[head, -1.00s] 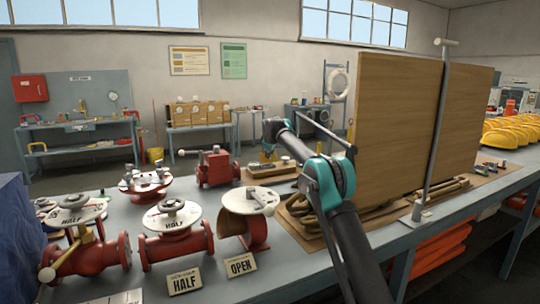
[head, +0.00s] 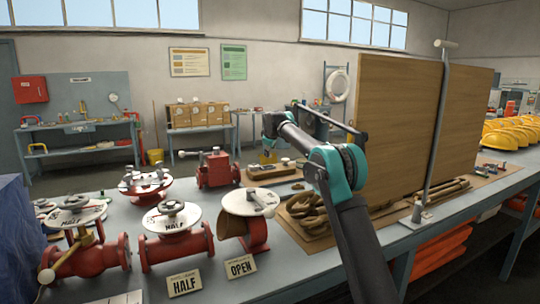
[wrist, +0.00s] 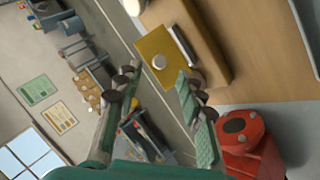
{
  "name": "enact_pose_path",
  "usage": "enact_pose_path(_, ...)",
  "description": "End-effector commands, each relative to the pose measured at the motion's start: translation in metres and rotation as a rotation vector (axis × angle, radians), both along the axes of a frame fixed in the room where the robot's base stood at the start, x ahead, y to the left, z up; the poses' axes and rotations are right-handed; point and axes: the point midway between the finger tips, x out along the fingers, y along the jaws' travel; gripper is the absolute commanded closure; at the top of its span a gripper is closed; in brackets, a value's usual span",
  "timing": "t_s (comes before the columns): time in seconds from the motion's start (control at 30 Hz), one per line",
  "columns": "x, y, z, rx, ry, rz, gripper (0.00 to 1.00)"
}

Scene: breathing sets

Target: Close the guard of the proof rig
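I cannot pick out the proof rig or its guard with certainty. A yellow plate with a pale round knob (wrist: 160,62) sits against a tan wooden block in the wrist view and may be part of it. My gripper (wrist: 158,82) is open and empty, with its two fingers apart and the plate beyond the fingertips. A red body with a dark round top (wrist: 238,127) is just right of the right finger.
A metal post (head: 437,130) with a crossbar stands before the panel, with coiled rope (head: 308,208) below. Red valves (head: 175,246) with "HALF" and "OPEN" cards fill the bench's left. Yellow helmets (head: 508,138) are at right. The front bench strip is partly clear.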

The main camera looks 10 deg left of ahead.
Motion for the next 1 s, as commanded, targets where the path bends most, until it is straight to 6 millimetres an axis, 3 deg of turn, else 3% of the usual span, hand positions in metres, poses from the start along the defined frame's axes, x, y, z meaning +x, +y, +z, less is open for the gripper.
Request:
enact_pose_path(0.2,-0.028,-0.005,0.027,0.000,0.001,0.000,0.61)
enact_pose_path(0.4,-0.043,-0.008,0.042,0.000,0.001,0.000,0.61)
enact_pose_path(0.87,-0.048,-0.009,0.047,0.001,0.000,0.000,0.61)
enact_pose_path(1.0,-0.056,-0.008,0.057,0.020,-0.009,-0.003,0.61)
